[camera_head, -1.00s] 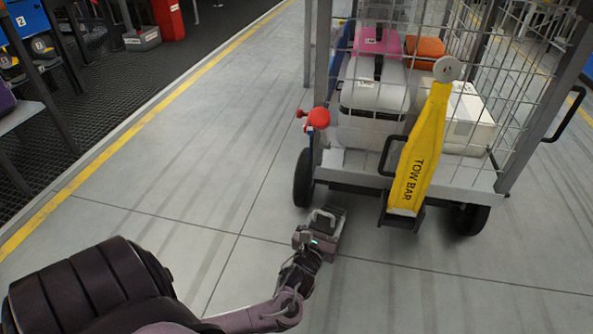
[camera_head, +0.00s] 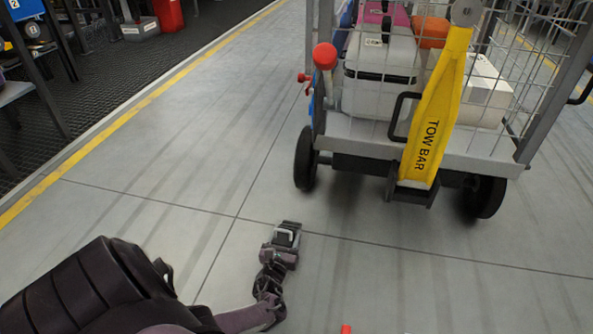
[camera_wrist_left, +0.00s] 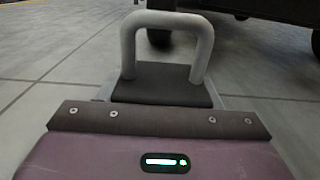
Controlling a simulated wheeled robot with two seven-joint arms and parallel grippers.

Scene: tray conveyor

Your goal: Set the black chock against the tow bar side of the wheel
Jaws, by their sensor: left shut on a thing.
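The black chock (camera_head: 290,227) has a grey U-shaped handle and is at my left gripper (camera_head: 283,243), which is shut on it. In the left wrist view the chock (camera_wrist_left: 160,85) lies straight ahead of the gripper, its handle upright; the fingertips are hidden there. The cart's left wheel (camera_head: 305,158) stands beyond the chock, with bare floor between them. The wheel (camera_wrist_left: 160,38) is partly seen through the handle in the wrist view. The yellow tow bar (camera_head: 432,120) stands upright at the cart's front, right of that wheel. My right gripper is out of view.
The caged cart (camera_head: 345,135) carries suitcases and a white box. A second wheel (camera_head: 485,195) is at its right. A red knob (camera_head: 325,56) sticks out at its left. A small red thing (camera_head: 346,329) shows at the bottom edge. Floor left of the cart is clear.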

